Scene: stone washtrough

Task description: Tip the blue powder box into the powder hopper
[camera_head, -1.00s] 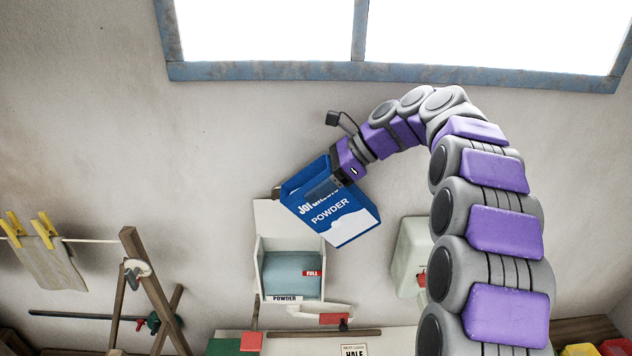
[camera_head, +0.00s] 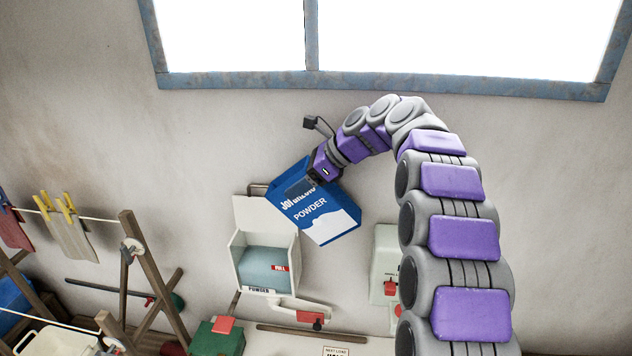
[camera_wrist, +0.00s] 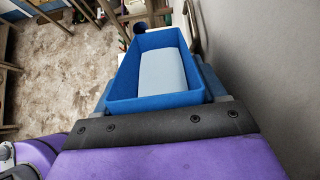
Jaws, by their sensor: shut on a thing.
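The blue powder box (camera_head: 316,212), labelled POWDER, is held tilted in the air, up and to the right of the hopper. My gripper (camera_head: 312,184) is shut on its upper left end. In the wrist view the box (camera_wrist: 152,98) is open-topped, with a pale blue surface inside. The powder hopper (camera_head: 238,265) is a white bin on the wall with its lid up. The box's lower edge is above and apart from the powder. No powder is seen falling.
A pale wall unit with a red switch (camera_head: 389,288) is right of the hopper. A white spout with a red tab (camera_head: 311,317) is below it. A green box (camera_head: 217,338) stands lower left. A wooden rack and line with pegged cloths (camera_head: 72,235) are at left.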

